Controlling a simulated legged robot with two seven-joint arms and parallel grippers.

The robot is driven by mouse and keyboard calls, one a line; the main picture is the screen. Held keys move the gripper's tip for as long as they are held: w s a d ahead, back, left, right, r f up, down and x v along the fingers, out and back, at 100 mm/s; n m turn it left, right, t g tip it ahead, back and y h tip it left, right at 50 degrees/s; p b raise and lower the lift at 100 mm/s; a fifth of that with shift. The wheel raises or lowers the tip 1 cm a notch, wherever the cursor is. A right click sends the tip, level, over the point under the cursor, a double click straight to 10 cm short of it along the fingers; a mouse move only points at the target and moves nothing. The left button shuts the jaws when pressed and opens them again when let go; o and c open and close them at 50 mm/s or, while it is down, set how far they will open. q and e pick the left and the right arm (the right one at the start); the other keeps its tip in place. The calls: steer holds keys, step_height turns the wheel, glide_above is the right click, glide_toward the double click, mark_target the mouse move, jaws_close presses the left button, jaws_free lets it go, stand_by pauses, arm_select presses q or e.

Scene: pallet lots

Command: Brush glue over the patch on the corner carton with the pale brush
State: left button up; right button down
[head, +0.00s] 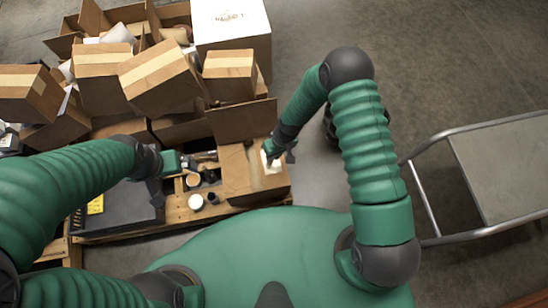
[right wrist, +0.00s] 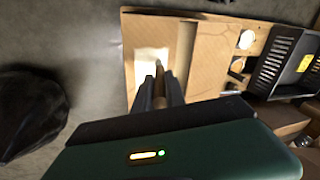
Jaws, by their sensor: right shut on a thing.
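The corner carton (head: 238,178) is brown cardboard at the pallet's near right corner, with a raised flap behind it. A pale, whitish patch (head: 271,165) lies on its top near the right side; the patch also shows in the right wrist view (right wrist: 150,58). My right gripper (right wrist: 160,90) is shut on a thin tan handle, seemingly the pale brush (right wrist: 159,72), directly over the patch. The bristles are hidden, so I cannot tell whether they touch it. My left gripper (head: 180,162) is over the pallet left of the carton; its fingers are not clear.
Round tubs (head: 196,201) stand on the pallet left of the carton. A black crate (head: 120,222) with a yellow label is further left. Stacked brown cartons (head: 160,75) and a white box (head: 232,35) fill the back. A metal-framed cart (head: 500,170) stands right, across bare floor.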

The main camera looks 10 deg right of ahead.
steer(key=shift+s+f+p, duration=0.1)
steer(key=shift+s+p, duration=0.4)
steer(key=shift+s, duration=0.75)
steer(key=a+p+v, duration=0.1)
steer(key=p+v, duration=0.6)
steer(key=v, duration=0.1)
steer(key=shift+a, duration=0.35)
steer(key=shift+w, duration=0.15)
